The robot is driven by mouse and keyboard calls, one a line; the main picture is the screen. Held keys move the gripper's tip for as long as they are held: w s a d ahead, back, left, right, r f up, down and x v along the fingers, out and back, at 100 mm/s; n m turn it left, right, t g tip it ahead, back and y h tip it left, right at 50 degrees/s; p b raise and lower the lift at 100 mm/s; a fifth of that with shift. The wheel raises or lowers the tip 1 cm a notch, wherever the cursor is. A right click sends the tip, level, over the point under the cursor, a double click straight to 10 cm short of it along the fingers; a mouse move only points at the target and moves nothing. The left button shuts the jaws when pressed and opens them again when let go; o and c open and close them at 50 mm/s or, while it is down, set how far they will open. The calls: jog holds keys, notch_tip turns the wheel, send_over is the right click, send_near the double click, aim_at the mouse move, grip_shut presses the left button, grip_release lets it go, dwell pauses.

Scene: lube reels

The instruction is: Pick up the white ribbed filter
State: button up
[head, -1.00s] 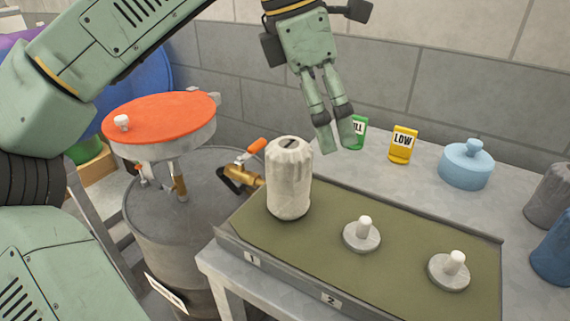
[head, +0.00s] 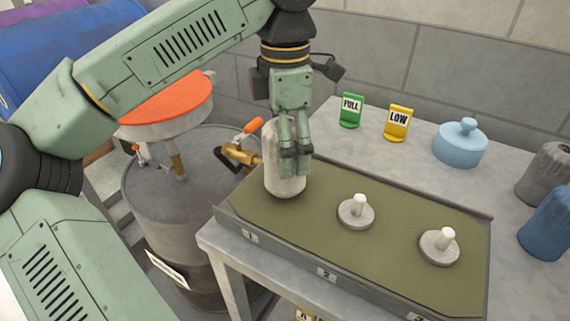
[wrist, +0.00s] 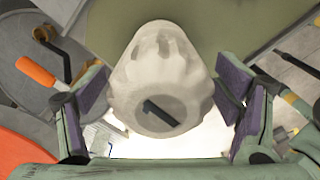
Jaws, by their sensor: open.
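The white ribbed filter (head: 284,178) stands upright on the green mat of the tray, at the end marked 1. My gripper (head: 296,165) is lowered in front of it in the head view and hides part of its right side. In the wrist view the filter (wrist: 162,80) lies between my two open fingers, with its dark-slotted top toward the camera. Gaps show between the filter and the finger pads, so the fingers are around it but not closed on it.
The tray (head: 262,250) also holds two grey discs with white pegs (head: 356,211) (head: 439,246). A grey drum (head: 150,215) with an orange-handled valve (head: 238,152) stands close left. Green FULL (head: 350,110) and yellow LOW (head: 398,123) tags and a blue lidded pot (head: 460,143) are behind.

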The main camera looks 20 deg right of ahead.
jog(key=shift+f, duration=0.6)
jog(key=shift+c, duration=0.5)
jog(key=c, duration=1.3)
jog(key=shift+r, duration=0.15)
